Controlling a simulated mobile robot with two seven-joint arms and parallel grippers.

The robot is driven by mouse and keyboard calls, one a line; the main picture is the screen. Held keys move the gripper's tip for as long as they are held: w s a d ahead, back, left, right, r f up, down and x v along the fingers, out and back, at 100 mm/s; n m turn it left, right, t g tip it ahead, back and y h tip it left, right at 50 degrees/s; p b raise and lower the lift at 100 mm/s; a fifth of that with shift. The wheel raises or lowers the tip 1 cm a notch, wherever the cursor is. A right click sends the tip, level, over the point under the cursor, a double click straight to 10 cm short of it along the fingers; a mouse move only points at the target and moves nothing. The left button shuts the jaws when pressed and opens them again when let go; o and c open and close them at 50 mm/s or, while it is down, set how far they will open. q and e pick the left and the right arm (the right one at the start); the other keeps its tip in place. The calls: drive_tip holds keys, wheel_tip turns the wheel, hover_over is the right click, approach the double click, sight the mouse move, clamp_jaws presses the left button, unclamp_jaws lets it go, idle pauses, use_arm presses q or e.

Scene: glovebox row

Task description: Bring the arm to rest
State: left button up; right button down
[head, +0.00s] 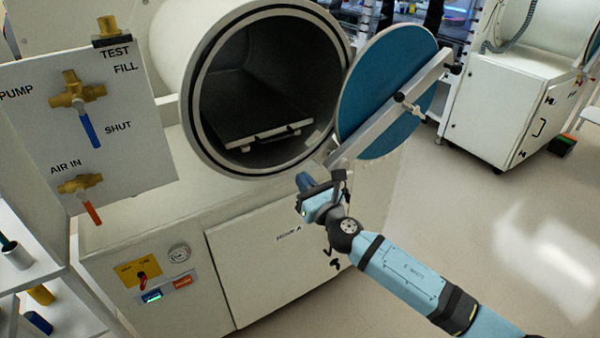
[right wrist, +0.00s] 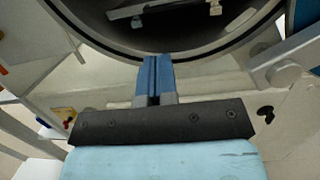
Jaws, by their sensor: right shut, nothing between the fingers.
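My right arm comes in from the lower right in the head view. Its gripper (head: 304,182) is just in front of the lower rim of the open round chamber, near the hinge side of the blue door. In the right wrist view the blue fingers (right wrist: 154,72) are together with nothing between them, and they point at the chamber rim. I cannot tell whether the fingertips touch the rim. My left gripper is not in view.
The round chamber (head: 193,110) holds a sliding tray (head: 262,125). Its blue door (head: 385,90) stands open at the right, close to my right arm. A valve panel (head: 120,150) stands at the left. A cabinet (head: 505,110) is at the back right. Open floor (head: 480,220) lies at the right.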

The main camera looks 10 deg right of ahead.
drive_tip(key=s+d+f+n+g+h, duration=0.1)
drive_tip(key=s+d+f+n+g, duration=0.15)
drive_tip(key=s+f+n, duration=0.7)
drive_tip(key=s+d+f+n+g+h, duration=0.1)
drive_tip(key=s+f+n+g+h, duration=0.15)
drive_tip(key=s+f+n, duration=0.75)
drive_tip(key=s+d+f+n+g+h, duration=0.1)
drive_tip(key=s+d+f+n+g, duration=0.3)
drive_tip(key=s+n, duration=1.1)
use_arm(q)
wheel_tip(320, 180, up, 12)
drive_tip(key=p, duration=1.4)
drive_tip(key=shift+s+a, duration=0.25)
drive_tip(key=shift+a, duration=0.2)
use_arm(e)
wheel_tip(320, 180, up, 12)
drive_tip(key=a+t, duration=0.1)
drive_tip(key=shift+w+a+f, duration=0.15)
drive_tip(key=shift+f, duration=0.1)
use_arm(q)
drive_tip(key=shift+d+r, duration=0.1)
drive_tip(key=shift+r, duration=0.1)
use_arm(e)
drive_tip(key=shift+y, duration=0.25)
